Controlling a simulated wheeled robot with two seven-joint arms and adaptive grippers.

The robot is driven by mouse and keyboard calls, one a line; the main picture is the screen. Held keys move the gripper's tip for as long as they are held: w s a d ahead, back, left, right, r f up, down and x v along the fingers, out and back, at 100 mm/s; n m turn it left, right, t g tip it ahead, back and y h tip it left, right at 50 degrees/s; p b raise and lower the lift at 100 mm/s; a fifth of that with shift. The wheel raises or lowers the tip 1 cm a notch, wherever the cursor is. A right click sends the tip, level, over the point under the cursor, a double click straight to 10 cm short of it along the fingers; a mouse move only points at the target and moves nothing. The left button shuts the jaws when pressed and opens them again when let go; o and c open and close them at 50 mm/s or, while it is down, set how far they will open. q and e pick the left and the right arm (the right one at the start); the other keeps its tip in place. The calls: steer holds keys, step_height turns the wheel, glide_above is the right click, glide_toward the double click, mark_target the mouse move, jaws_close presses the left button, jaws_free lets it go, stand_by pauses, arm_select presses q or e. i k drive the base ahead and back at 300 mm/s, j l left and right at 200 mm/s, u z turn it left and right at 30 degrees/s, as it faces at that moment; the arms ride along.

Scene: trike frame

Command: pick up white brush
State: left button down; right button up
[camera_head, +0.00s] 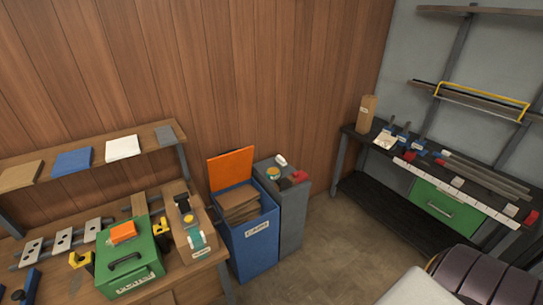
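I cannot make out a white brush with certainty. A small white object (281,160) lies on top of the grey cabinet, beside a round yellow-and-teal item and a red piece; it is too small to tell what it is. A white, brush-like or cloth-like piece (386,140) lies at the left end of the right-hand workbench, among small blue and white items. Neither of my grippers is in view.
The dark workbench (388,200) holds metal bars and a white strip. The left wooden bench (75,287) carries a green case (130,262) and clamps. A blue bin (252,247) with an orange lid stands beside the grey cabinet (292,220). Floor (335,245) is clear between.

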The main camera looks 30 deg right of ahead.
mark_target(279, 161)
steer(key=i+l+u, duration=0.1)
steer(key=l+u, duration=0.25)
steer(key=l, duration=0.9)
steer(key=l+u, duration=0.35)
steer(key=l, duration=0.9)
steer(key=k+l+u, duration=0.1)
steer(key=l+u, duration=0.3)
steer(key=l, duration=0.95)
steer(key=l+u, duration=0.1)
steer(key=l, duration=0.6)
steer(key=k+l, duration=0.1)
steer(key=l, duration=0.55)
steer(key=l+u, duration=0.05)
